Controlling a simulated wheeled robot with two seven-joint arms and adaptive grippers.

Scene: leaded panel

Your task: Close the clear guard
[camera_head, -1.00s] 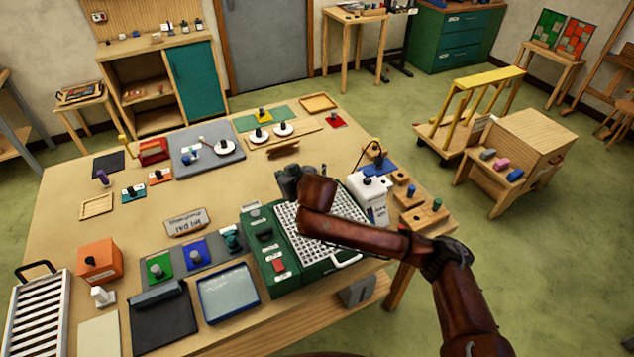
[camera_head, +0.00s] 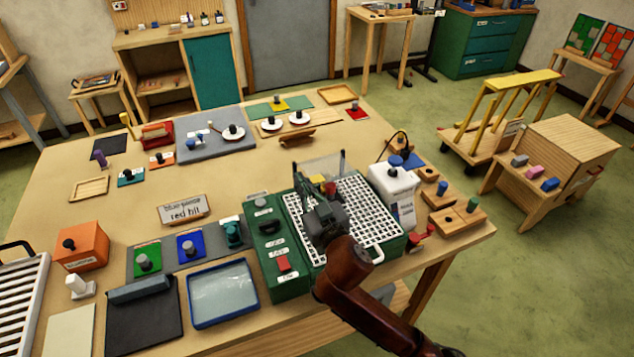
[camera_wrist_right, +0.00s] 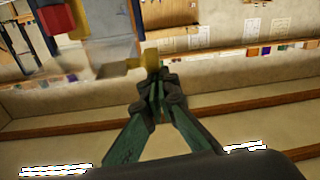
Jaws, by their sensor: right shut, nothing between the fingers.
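The clear guard (camera_head: 322,168) is a see-through panel standing raised at the back of the green machine (camera_head: 292,285). The machine has a white grid top (camera_head: 366,212). My right gripper (camera_head: 316,196) is over the grid, shut and empty, just in front of the guard, and hides part of it. A small red and yellow part (camera_head: 330,188) shows beside the gripper. In the right wrist view the shut fingers (camera_wrist_right: 153,78) are close to a yellow piece (camera_wrist_right: 137,62) by a clear surface; contact cannot be told. My left gripper is out of view.
A white container (camera_head: 392,190) stands right of the machine, with wooden blocks with knobs (camera_head: 457,217) beyond it. A blue tray (camera_head: 222,292) lies to the left. A sign (camera_head: 185,210) stands behind it. The table's left middle is mostly clear.

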